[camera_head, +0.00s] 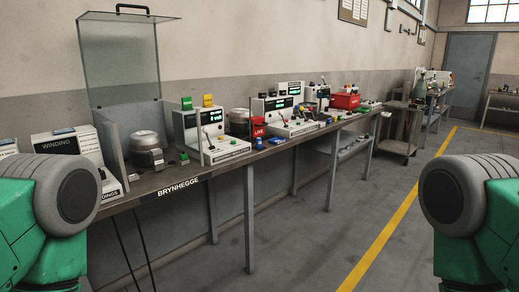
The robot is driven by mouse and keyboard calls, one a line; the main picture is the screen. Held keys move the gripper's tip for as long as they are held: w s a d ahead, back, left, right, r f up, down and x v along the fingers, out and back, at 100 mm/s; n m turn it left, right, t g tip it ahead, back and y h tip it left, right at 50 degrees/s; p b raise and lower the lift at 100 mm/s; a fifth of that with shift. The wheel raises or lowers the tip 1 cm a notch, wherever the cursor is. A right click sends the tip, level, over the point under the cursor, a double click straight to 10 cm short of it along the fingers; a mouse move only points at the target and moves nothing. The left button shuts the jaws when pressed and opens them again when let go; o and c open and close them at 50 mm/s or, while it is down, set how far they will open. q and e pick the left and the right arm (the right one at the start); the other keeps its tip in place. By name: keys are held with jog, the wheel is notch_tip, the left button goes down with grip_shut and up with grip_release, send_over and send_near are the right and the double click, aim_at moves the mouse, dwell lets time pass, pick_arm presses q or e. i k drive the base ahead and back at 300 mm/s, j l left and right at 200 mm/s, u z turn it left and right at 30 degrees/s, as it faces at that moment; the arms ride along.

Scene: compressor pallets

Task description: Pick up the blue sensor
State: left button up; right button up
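A long workbench (185,184) runs along the wall, crowded with test gear. A small blue item (259,143) sits near its front edge below a red LIVE sign (258,128). More small blue bits show farther along the bench, and I cannot tell at this size which one is the blue sensor. Only the green and grey upper parts of my two arms show, at the left and right edges. Neither gripper is in view.
A red box (345,101) lies farther along. A cart (398,130) stands past the bench. The floor (310,235) right of the bench is clear, with a yellow line.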

aim_at(258, 145)
jog(key=i+l, duration=0.2)
jog(key=i, duration=0.2)
jog(key=i+l, duration=0.15)
jog(key=i, duration=0.3)
jog(key=i+l, duration=0.2)
jog(key=i, duration=0.2)
jog(key=i+l+z, duration=0.1)
jog(key=i, duration=0.35)
